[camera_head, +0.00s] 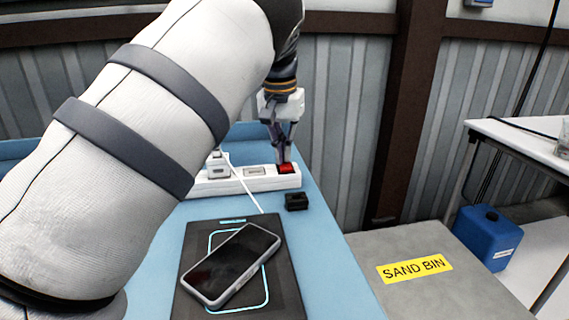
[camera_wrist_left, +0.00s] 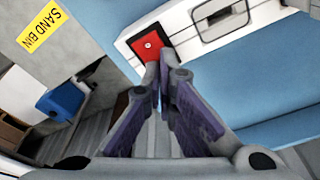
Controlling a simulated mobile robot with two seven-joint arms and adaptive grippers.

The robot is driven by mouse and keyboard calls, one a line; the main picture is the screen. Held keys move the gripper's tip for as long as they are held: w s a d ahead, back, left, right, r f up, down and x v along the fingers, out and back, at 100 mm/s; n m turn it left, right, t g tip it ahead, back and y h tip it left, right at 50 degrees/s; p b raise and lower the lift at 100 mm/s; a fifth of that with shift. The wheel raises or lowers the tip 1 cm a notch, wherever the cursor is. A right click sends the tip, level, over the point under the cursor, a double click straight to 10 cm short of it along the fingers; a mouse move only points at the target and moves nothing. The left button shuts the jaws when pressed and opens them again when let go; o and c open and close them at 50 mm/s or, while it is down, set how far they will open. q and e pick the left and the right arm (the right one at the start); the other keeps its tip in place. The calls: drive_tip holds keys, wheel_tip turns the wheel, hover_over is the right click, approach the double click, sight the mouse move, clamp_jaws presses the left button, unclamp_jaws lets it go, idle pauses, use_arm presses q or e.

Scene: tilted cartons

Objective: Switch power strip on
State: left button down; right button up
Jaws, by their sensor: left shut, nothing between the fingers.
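A white power strip (camera_head: 232,184) lies on the blue table near its back edge. Its red switch (camera_head: 287,168) is at the right end; in the left wrist view the red switch (camera_wrist_left: 149,44) sits in the strip's white face (camera_wrist_left: 186,28), next to a socket. My left gripper (camera_head: 282,158) points down at the switch end, shut and empty. In the left wrist view its fingertips (camera_wrist_left: 158,68) are close together just beside the switch. I cannot tell whether they touch it. My right gripper is not in view.
A phone (camera_head: 232,262) lies on a black charging pad (camera_head: 288,290) in front of the strip. A small black block (camera_head: 297,201) is just before the switch end. A sand bin (camera_head: 385,244) stands right of the table (camera_head: 326,262).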

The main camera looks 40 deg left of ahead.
use_arm(q)
drive_tip(key=shift+r, duration=3.25)
